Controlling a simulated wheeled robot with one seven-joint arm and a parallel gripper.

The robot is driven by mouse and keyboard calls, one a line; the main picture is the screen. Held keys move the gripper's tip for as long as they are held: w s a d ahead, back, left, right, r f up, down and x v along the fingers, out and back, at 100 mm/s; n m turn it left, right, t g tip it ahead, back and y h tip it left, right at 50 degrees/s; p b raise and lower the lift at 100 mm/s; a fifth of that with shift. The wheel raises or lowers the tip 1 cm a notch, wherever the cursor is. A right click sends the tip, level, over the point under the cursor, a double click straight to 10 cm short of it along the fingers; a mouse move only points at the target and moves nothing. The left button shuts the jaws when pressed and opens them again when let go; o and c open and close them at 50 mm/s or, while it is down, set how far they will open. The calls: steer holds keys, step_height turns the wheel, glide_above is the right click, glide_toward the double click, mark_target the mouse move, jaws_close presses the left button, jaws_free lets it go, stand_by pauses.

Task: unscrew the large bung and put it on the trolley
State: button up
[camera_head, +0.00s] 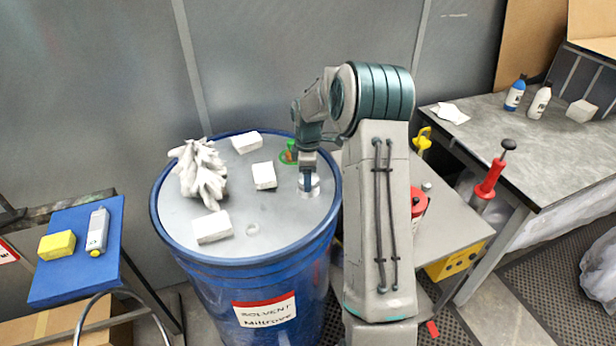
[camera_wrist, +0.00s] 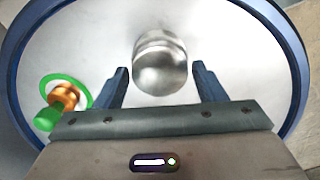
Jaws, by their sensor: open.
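The large bung (camera_wrist: 160,62) is a round silver metal plug on the lid of the blue solvent drum (camera_head: 330,222). In the head view the bung (camera_head: 309,189) shows only in part under my gripper (camera_head: 308,182). In the wrist view my gripper (camera_wrist: 160,84) is open, with its two blue fingers apart on either side of the bung's near end. I cannot tell whether the fingers touch it. The trolley (camera_head: 458,222) is a grey-topped cart right of the drum, partly hidden behind my arm.
White blocks (camera_head: 213,227) and a crumpled white rag (camera_head: 201,172) lie on the drum lid. A small green and brass fitting (camera_head: 290,152) stands behind my gripper; it also shows in the wrist view (camera_wrist: 62,98). A red can (camera_head: 418,200) stands on the trolley. A workbench (camera_head: 540,140) is at right.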

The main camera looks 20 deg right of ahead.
steer(key=m+b, duration=0.1)
steer(key=m, duration=0.5)
steer(key=shift+b, duration=0.35)
steer(key=m, duration=0.4)
steer(key=m+b, duration=0.1)
steer(key=m, duration=0.2)
steer(key=shift+m, duration=0.4)
steer(key=shift+c, duration=0.3)
steer(key=c, duration=0.6)
steer(key=n, duration=0.4)
steer(key=shift+n, duration=0.4)
